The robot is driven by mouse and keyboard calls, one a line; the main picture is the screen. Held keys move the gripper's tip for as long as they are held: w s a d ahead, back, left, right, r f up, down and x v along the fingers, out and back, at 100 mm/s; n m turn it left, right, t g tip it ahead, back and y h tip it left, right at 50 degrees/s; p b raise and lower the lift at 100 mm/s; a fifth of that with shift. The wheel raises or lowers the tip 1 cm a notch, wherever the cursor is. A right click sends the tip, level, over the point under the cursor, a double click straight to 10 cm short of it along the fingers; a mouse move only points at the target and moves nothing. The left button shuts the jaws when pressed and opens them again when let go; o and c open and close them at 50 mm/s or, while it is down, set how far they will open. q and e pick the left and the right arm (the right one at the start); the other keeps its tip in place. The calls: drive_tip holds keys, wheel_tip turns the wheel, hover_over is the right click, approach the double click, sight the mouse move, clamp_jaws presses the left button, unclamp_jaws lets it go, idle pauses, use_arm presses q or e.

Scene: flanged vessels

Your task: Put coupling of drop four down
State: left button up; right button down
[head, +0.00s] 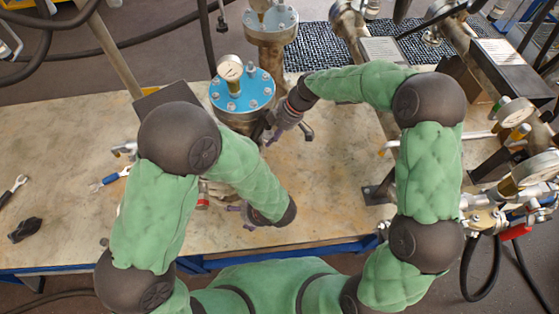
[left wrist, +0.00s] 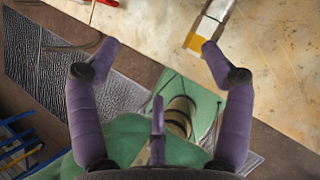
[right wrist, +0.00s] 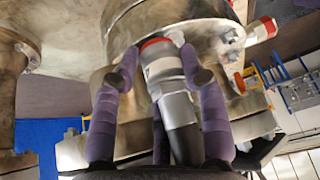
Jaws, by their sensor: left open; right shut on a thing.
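A steel vessel with a blue flanged lid (head: 242,92) stands on the workbench in the head view. My right gripper (head: 276,132) is at the vessel's lower right side. In the right wrist view its purple fingers are shut on a grey coupling (right wrist: 176,98) with a white band and a red ring. A dark hose runs from the coupling toward my palm. The coupling's front end is close to the vessel's metal body (right wrist: 180,25); I cannot tell whether they touch. My left gripper (left wrist: 158,48) is open and empty, low near the bench's front edge, partly hidden by my arm in the head view.
A pressure gauge (head: 230,68) rises from the lid. A blue-handled wrench (head: 108,179) and a black object (head: 25,230) lie on the bench (head: 70,150) at left. Pipes and gauges (head: 530,170) crowd the right.

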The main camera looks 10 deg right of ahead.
use_arm(q)
drive_tip(key=w+d+r+m+t, duration=0.4)
drive_tip(key=w+d+r+t, duration=0.1)
drive_tip(key=r, duration=0.1)
drive_tip(key=m+t+h, duration=0.3)
drive_tip(key=t, duration=0.2)
approach(267, 136)
drive_tip(key=x, duration=0.9)
drive_tip(key=shift+c, duration=0.3)
drive_tip(key=c, duration=1.3)
drive_tip(key=o, duration=1.4)
drive_tip(key=shift+c, duration=0.2)
drive_tip(key=shift+r, duration=0.1)
drive_tip(key=v, duration=1.2)
